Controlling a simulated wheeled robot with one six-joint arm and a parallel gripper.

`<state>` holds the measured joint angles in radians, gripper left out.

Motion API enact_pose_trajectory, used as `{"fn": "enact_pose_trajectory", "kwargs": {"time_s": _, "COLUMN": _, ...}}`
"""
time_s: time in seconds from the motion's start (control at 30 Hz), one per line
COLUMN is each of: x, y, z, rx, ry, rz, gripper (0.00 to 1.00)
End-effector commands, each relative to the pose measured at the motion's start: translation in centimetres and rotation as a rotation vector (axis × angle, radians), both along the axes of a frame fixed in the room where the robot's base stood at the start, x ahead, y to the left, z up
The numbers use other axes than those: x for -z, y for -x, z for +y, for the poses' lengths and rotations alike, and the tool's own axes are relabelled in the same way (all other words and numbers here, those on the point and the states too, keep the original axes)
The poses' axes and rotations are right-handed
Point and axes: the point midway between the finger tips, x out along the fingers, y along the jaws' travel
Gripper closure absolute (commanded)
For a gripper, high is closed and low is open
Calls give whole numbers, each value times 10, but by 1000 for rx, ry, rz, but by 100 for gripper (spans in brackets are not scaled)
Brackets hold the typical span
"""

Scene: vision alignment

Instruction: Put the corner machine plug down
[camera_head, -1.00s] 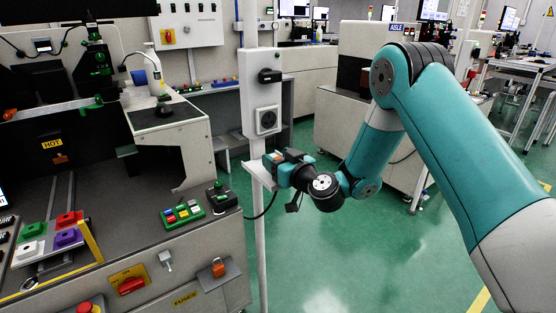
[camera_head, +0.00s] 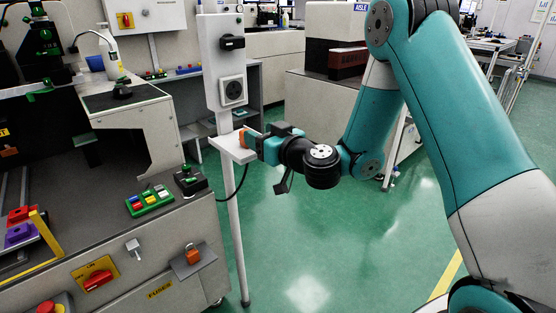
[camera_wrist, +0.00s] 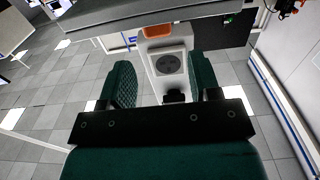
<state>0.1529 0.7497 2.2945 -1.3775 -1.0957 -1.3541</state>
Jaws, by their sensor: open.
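The plug appears as a small orange piece (camera_head: 243,138) on the small white shelf (camera_head: 225,145) of the grey post; its cable hangs below. In the wrist view an orange block (camera_wrist: 157,31) shows beyond the fingertips. My gripper (camera_head: 262,146) is level with the shelf at its right side in the head view. In the wrist view my gripper (camera_wrist: 162,80) has its two green fingers wide apart, with nothing clearly held between them. Contact between fingers and plug cannot be made out.
The post carries a round socket (camera_head: 232,90) and a black rotary switch (camera_head: 232,42). Green floor (camera_head: 310,235) is clear below my arm.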

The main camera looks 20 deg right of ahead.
Motion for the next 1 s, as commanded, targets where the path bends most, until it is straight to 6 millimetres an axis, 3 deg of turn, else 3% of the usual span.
{"fn": "enact_pose_trajectory", "kwargs": {"time_s": 0.03, "x": 9, "y": 9, "z": -3, "rx": 2, "ry": -1, "rz": -2, "gripper": 43}}
{"fn": "enact_pose_trajectory", "kwargs": {"time_s": 0.3, "x": 4, "y": 44, "z": -15, "rx": 2, "ry": 1, "rz": -1, "gripper": 43}}
{"fn": "enact_pose_trajectory", "kwargs": {"time_s": 0.6, "x": -2, "y": 56, "z": -12, "rx": -23, "ry": 0, "rz": -1, "gripper": 43}}
{"fn": "enact_pose_trajectory", "kwargs": {"time_s": 0.67, "x": -7, "y": 62, "z": 2, "rx": -82, "ry": -2, "rz": 3, "gripper": 43}}
{"fn": "enact_pose_trajectory", "kwargs": {"time_s": 0.77, "x": -17, "y": 85, "z": 47, "rx": -280, "ry": 3, "rz": 43, "gripper": 43}}
{"fn": "enact_pose_trajectory", "kwargs": {"time_s": 0.9, "x": -14, "y": 153, "z": 115, "rx": -633, "ry": 70, "rz": 266, "gripper": 43}}
{"fn": "enact_pose_trajectory", "kwargs": {"time_s": 1.0, "x": 0, "y": 209, "z": 132, "rx": -776, "ry": 168, "rz": 531, "gripper": 43}}
